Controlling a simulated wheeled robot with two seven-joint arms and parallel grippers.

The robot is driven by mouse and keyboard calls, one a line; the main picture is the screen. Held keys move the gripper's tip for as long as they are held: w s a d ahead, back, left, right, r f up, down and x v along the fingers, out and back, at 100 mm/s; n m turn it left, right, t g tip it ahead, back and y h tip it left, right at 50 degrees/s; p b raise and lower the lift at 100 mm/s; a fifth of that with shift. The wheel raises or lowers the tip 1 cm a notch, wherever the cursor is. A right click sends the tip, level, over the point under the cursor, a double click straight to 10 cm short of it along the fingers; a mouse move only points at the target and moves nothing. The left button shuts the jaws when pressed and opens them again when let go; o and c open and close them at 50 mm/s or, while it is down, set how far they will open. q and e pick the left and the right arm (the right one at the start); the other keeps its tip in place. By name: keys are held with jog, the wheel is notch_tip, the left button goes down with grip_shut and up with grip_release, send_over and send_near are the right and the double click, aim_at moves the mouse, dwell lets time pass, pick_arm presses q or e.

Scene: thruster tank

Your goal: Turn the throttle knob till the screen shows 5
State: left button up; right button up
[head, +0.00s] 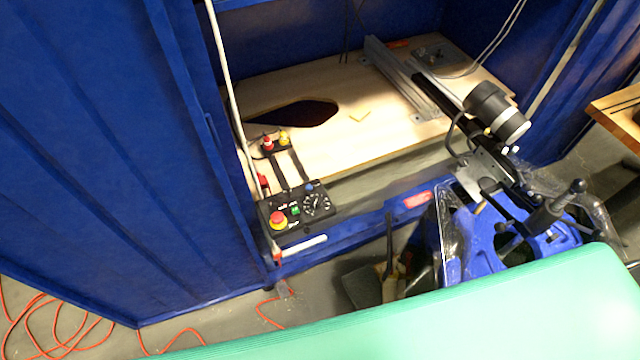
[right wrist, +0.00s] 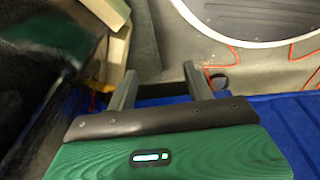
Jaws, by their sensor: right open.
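A black control box (head: 297,214) sits at the near left corner of the tank's blue frame in the head view. I cannot tell which of these is the throttle knob. No readable screen figure shows. My right gripper (right wrist: 160,75) is open and empty in the right wrist view, with none of the box's controls between its fingers. My left gripper is in neither view.
A wooden board (head: 345,140) with a dark opening lies inside the blue tank walls. A black cylindrical thruster (head: 497,110) on a bracket stands at the right, above a blue frame (head: 530,250). Orange cable (head: 45,325) lies on the floor at left.

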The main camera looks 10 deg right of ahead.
jog(key=w+r, duration=0.6)
jog(key=r, duration=0.5)
notch_tip(320, 180, up, 35)
jog(key=n+g+y+p, duration=0.2)
jog(key=n+g+y, duration=0.15)
jog(key=n, duration=1.45)
send_over(317, 199)
jog(key=d, duration=0.6)
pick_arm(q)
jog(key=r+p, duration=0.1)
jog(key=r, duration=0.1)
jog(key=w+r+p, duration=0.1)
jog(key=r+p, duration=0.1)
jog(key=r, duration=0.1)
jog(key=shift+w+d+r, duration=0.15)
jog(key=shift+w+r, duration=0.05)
pick_arm(e)
jog(key=shift+t+y, duration=0.35)
jog(key=x, duration=0.9)
jog(key=w+x, duration=0.1)
jog(key=x, duration=0.3)
jog(key=shift+a+f, duration=0.35)
jog(key=c, duration=1)
